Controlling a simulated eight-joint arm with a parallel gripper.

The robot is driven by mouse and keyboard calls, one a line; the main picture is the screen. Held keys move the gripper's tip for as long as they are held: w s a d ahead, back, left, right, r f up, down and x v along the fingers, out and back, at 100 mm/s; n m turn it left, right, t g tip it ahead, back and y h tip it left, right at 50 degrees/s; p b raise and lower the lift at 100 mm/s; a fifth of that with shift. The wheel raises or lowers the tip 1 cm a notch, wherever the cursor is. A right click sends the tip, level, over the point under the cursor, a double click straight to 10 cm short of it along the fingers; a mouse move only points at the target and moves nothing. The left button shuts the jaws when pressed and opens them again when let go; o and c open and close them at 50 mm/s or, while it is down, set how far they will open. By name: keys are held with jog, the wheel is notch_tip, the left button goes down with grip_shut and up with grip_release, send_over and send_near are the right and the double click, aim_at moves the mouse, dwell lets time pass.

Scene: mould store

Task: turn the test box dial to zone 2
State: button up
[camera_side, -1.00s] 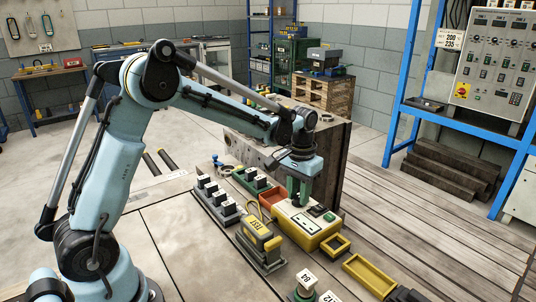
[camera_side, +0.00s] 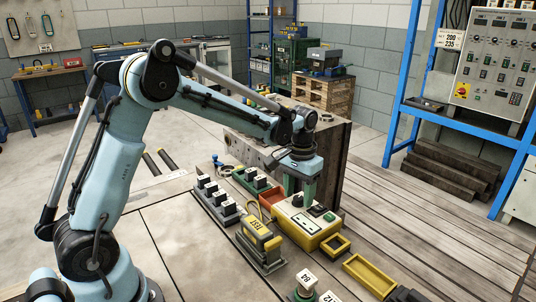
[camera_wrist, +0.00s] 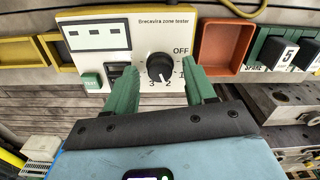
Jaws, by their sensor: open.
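The test box is a yellow case with a pale panel (camera_side: 300,226) in the side view. Its panel (camera_wrist: 118,17) fills the top middle of the wrist view. The black dial (camera_wrist: 160,66) has OFF, 1, 2 and 3 printed around it. A small white mark shows at the knob's lower edge, but I cannot tell exactly which label it points to. My gripper (camera_wrist: 160,68) has its green fingers apart, one on each side of the dial, with gaps to the knob. In the side view my gripper (camera_side: 299,198) is above the box's far end.
A green TEST button (camera_wrist: 91,82) and a black switch (camera_wrist: 116,72) sit left of the dial. An orange tray (camera_wrist: 228,47) and numbered blocks (camera_wrist: 287,53) lie to the right. A yellow TEST-labelled tool (camera_side: 258,232) stands beside the box in the side view.

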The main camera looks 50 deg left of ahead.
aim_at(298, 197)
notch_tip(298, 197, up, 12)
dwell(0.6)
